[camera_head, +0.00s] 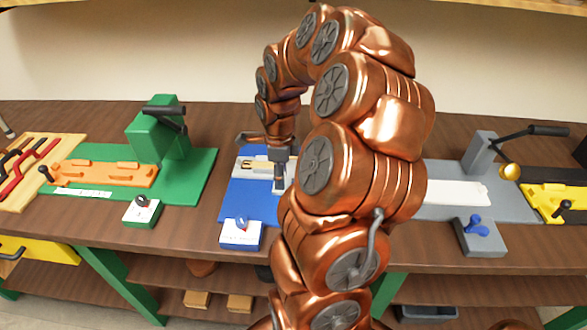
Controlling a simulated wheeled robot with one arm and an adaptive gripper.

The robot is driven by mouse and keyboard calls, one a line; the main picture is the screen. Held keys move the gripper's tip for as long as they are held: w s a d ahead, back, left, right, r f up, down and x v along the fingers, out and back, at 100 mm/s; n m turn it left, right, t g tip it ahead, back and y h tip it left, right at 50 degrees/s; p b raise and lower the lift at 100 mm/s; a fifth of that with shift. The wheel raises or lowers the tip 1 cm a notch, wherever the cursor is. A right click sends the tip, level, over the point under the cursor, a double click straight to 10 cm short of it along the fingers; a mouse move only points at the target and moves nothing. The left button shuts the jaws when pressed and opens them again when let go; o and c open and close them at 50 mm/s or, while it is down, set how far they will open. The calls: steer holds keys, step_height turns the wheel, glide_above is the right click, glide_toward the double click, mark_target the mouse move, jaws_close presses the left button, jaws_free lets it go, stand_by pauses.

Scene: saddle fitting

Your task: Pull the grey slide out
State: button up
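A blue station (240,208) stands on the bench in the middle. A light grey slide-like plate (247,176) lies on it, with a small tan and dark piece on top. My gripper (280,186) points down at the right end of this plate. Its fingertips are small here, and I cannot tell whether they touch the plate or are apart or closed. My copper arm hides the right part of the blue station. At right, a grey station (515,207) carries a whitish plate (455,192), partly hidden by my arm.
A green station (196,178) with an orange plate (110,173) and a black lever stands left. Small control boxes, green (142,211), blue-white (240,233) and grey (480,238), sit along the front. A yellow station (560,203) is far right. Bare bench shows between stations.

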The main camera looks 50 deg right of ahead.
steer(key=c, duration=0.6)
steer(key=shift+a+f, duration=0.1)
steer(key=shift+s+a+b, duration=0.3)
steer(key=shift+a+b, duration=0.05)
steer(key=shift+b, duration=0.35)
steer(key=shift+s+a, duration=0.2)
steer(key=shift+a, duration=0.1)
